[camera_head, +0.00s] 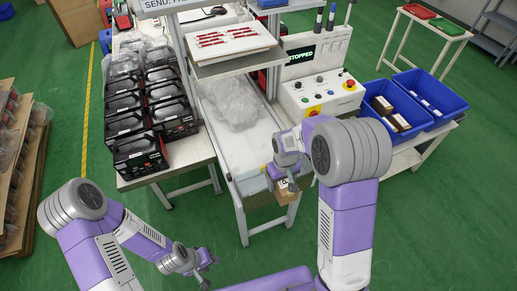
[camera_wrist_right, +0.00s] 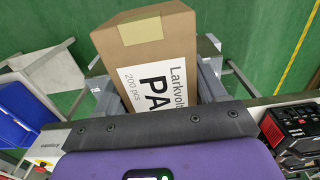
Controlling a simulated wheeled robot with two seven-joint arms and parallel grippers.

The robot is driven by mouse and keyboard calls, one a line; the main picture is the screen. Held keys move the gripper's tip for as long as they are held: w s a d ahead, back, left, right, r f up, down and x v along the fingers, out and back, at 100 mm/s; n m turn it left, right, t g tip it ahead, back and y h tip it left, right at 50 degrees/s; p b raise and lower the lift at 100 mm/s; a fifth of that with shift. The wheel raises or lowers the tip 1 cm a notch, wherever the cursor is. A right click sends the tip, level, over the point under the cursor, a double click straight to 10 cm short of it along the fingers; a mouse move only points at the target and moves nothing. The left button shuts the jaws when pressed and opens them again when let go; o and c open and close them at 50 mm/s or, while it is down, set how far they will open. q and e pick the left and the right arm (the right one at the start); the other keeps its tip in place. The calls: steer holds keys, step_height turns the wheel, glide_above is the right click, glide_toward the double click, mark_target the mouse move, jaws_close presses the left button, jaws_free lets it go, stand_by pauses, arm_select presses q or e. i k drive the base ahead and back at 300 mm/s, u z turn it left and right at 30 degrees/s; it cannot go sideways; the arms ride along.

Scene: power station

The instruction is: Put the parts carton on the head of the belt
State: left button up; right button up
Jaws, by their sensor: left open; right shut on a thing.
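The parts carton is a brown box with a white label reading "PA" and "200 pcs"; it fills the middle of the right wrist view (camera_wrist_right: 155,35). My right gripper (camera_wrist_right: 160,88) is shut on it, a finger on each side. In the head view the carton (camera_head: 285,196) shows small below my right gripper (camera_head: 286,184), partly hidden by it, at the near end of the belt. The belt (camera_head: 252,150) is a pale conveyor running away from me. I cannot tell whether the carton touches it. My left gripper (camera_head: 207,270) is open and empty, low at the front.
A clear plastic bag (camera_head: 232,103) lies further up the belt. A bench of black devices (camera_head: 140,120) stands left. A control panel reading "STOPPED" (camera_head: 318,90) and blue bins (camera_head: 398,108) stand right. A shelf (camera_head: 232,45) overhangs the belt's far part.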

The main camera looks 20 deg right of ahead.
mark_target(260, 154)
steer(key=i, duration=0.95)
